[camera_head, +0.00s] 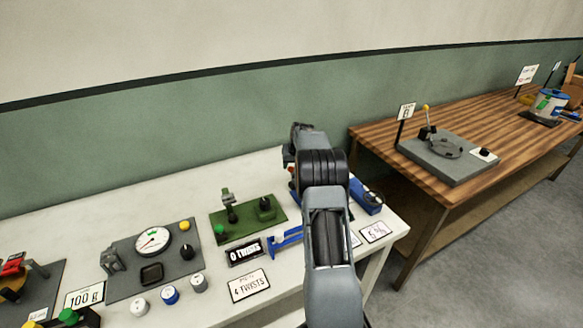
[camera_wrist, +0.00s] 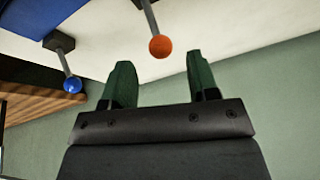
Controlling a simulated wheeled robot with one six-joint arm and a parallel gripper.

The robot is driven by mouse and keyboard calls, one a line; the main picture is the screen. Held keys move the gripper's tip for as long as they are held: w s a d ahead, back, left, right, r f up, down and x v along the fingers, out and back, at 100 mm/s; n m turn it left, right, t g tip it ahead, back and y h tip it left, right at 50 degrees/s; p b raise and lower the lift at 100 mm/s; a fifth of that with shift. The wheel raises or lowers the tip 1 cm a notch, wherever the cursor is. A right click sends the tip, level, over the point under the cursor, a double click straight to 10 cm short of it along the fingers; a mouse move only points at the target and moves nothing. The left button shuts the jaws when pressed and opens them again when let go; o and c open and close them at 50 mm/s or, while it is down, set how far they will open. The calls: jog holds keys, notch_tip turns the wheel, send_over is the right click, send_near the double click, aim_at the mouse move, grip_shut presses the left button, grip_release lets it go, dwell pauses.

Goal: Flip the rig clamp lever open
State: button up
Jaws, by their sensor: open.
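In the wrist view, my gripper (camera_wrist: 160,80) is open, its two dark green fingers apart with nothing between them. A lever with an orange ball knob (camera_wrist: 161,46) on a grey rod shows just beyond the gap between the fingertips. A second lever with a blue ball knob (camera_wrist: 72,85) hangs from a blue body (camera_wrist: 28,18) to the left. Neither knob is visibly held. I cannot tell which one is the rig clamp lever. In the head view my arm covers the gripper and most of a blue device (camera_head: 366,199) on the white bench.
The white bench (camera_head: 150,200) holds a green board (camera_head: 240,228), a dial gauge panel (camera_head: 125,270), a blue caliper-like tool (camera_head: 285,240) and label cards. To the right, a wooden bench (camera_head: 400,140) carries a grey plate (camera_head: 450,168) with a yellow-knobbed lever (camera_head: 427,120).

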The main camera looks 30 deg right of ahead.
aim_at(292, 168)
jog(key=shift+x, duration=1.85)
jog(key=shift+c, duration=0.5)
grip_shut()
